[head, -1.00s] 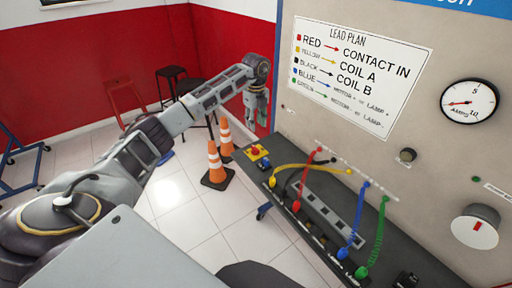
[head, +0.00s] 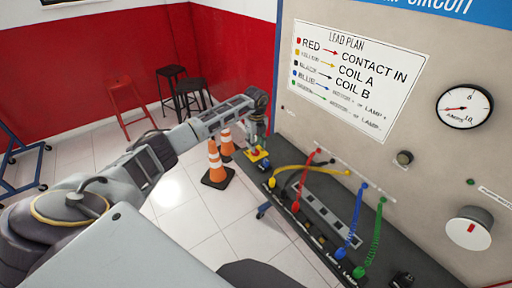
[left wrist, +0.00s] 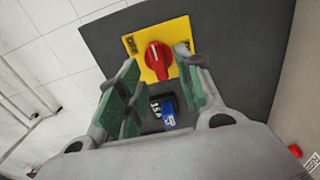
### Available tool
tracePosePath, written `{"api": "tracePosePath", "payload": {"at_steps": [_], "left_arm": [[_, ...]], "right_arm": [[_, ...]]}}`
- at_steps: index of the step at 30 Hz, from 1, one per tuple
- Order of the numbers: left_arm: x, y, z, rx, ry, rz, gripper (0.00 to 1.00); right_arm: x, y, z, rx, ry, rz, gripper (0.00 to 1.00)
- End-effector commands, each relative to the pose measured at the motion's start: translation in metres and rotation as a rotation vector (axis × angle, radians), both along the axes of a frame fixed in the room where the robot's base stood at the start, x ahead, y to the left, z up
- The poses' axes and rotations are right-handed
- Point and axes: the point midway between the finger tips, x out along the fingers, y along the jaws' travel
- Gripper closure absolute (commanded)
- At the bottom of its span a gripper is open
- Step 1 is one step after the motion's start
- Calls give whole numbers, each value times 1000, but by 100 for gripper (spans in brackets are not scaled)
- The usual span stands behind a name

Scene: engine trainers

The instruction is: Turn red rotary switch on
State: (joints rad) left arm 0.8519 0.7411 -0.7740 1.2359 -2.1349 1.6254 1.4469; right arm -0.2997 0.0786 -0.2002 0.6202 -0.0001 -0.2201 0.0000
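The red rotary switch (head: 255,151) sits on a yellow plate at the far end of the dark bench. In the left wrist view the red knob (left wrist: 157,60) has a white line along its raised grip and stands nearly upright in the picture. My left gripper (head: 257,141) is just above the switch and partly covers it in the head view. Its green-padded fingers (left wrist: 157,68) are apart, one on each side of the knob; I cannot tell whether they touch it. My right gripper is not in view.
The dark bench (head: 420,268) carries red, yellow, blue and green leads (head: 372,240). The upright panel (head: 420,190) behind it has a gauge (head: 465,104) and a white dial (head: 470,232). Orange cones (head: 216,165) stand on the floor left of the bench, with stools (head: 190,92) behind.

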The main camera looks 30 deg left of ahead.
Motion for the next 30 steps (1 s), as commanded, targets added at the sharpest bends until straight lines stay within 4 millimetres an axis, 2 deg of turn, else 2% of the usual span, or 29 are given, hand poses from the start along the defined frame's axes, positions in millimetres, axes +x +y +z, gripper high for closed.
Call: {"api": "tracePosePath", "payload": {"at_steps": [7,19,20,28,30], "left_arm": [[0,0,-22,0,2,1,64],[0,0,-28,0,0,0,64],[0,0,-28,0,0,0,66],[0,0,-27,0,0,0,100],[0,0,-27,0,0,0,100]], "right_arm": [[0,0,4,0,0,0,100],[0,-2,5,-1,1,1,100],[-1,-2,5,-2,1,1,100],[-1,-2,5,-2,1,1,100],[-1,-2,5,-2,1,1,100]]}}
